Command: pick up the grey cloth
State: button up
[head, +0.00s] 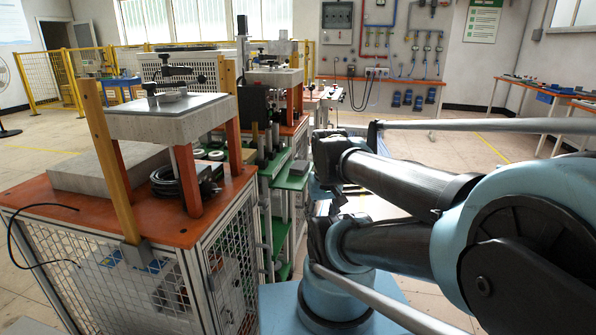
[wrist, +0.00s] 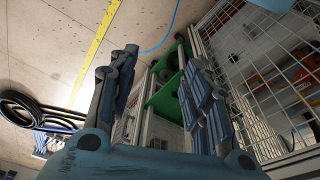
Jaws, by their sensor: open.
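I cannot make out a grey cloth for certain in either view. In the head view, small grey and dark items lie on the raised metal plate (head: 135,125) of the near station, too small to tell apart. My gripper (wrist: 162,62) shows in the wrist view with its two blue-grey fingers spread and nothing between them. It points past a green shelf unit (wrist: 160,98) beside a wire-mesh cabinet. In the head view my arm fills the right side, and I cannot clearly pick out the gripper there.
The near station has an orange tabletop (head: 40,192) with a grey block (head: 105,172) and a coiled black cable (head: 170,182). Orange posts hold up its plate. Its mesh cage (wrist: 275,70) is close on the right in the wrist view. Open floor (wrist: 60,40) lies left.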

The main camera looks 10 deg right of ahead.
jog(key=shift+o, duration=0.4)
jog(key=w+r+m, duration=0.1)
jog(key=w+r, duration=0.5)
jog(key=r, duration=0.2)
notch_tip(320, 180, up, 11)
jog(key=m+g, duration=0.2)
jog(key=m, duration=0.3)
send_over(300, 165)
jog(key=f, duration=1.1)
jog(key=shift+w+d+f, duration=0.1)
jog(key=shift+w+f, duration=0.25)
jog(key=shift+f, duration=0.05)
jog(key=shift+s+f, duration=0.15)
jog(key=shift+f, duration=2.55)
jog(key=c, duration=0.8)
